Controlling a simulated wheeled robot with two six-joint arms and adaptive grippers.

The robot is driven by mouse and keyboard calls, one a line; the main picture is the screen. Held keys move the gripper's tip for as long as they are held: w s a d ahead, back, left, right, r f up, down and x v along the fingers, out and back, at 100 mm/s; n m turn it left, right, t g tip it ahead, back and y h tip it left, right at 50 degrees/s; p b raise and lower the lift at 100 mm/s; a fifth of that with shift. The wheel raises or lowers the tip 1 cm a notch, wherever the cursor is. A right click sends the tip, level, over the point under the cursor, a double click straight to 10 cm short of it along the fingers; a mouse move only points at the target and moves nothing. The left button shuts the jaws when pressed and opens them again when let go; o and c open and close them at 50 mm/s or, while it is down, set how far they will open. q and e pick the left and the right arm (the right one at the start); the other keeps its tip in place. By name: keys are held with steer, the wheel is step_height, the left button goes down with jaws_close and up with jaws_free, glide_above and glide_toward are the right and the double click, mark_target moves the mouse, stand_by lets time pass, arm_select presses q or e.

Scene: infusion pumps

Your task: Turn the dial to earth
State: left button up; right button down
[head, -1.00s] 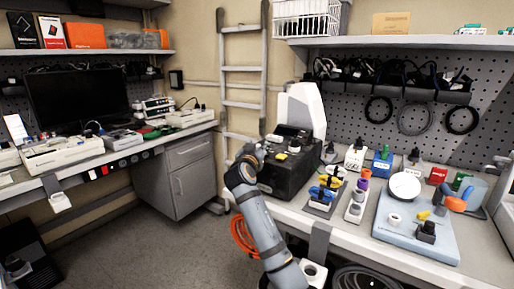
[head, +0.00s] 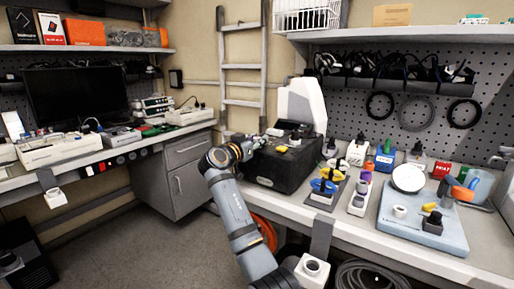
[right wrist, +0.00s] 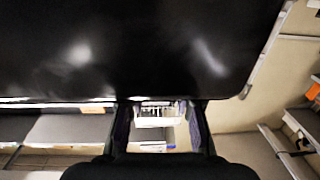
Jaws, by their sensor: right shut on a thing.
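A black box-shaped unit (head: 280,172) stands at the left end of the right-hand bench, with small pale and yellow parts on its top. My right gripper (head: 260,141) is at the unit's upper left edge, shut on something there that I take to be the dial. The dial itself and its markings are hidden or too small to read. In the right wrist view my right gripper's two fingers (right wrist: 160,125) stand apart beneath a large glossy black surface (right wrist: 130,45), and what they touch is not clear. My left gripper is not in view.
A white upright panel (head: 303,105) stands behind the unit. Several coloured connectors and a pale blue tray (head: 450,238) with a white round dish (head: 408,178) lie to the right. A ladder (head: 242,75) leans on the wall behind. The floor (head: 130,250) between benches is clear.

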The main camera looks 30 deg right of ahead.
steer(key=shift+f+m+g+h, duration=0.15)
steer(key=shift+m+g+h, duration=0.15)
steer(key=shift+m+g, duration=0.6)
steer(key=shift+g, duration=0.4)
steer(key=shift+r+m+g+h, duration=0.2)
steer(key=shift+m+g+h, duration=0.2)
steer(key=shift+g, duration=0.2)
steer(key=shift+m+g+p, duration=0.5)
steer(key=shift+m+g, duration=0.4)
steer(key=shift+g, duration=0.5)
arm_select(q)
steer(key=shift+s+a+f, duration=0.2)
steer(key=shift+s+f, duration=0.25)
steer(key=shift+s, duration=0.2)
arm_select(e)
steer(key=shift+m+g, duration=0.3)
steer(key=shift+g, duration=0.1)
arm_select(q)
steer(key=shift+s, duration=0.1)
arm_select(e)
steer(key=shift+f, duration=0.15)
arm_select(q)
steer(key=shift+p, duration=0.3)
arm_select(e)
steer(key=c, duration=1)
jaws_free()
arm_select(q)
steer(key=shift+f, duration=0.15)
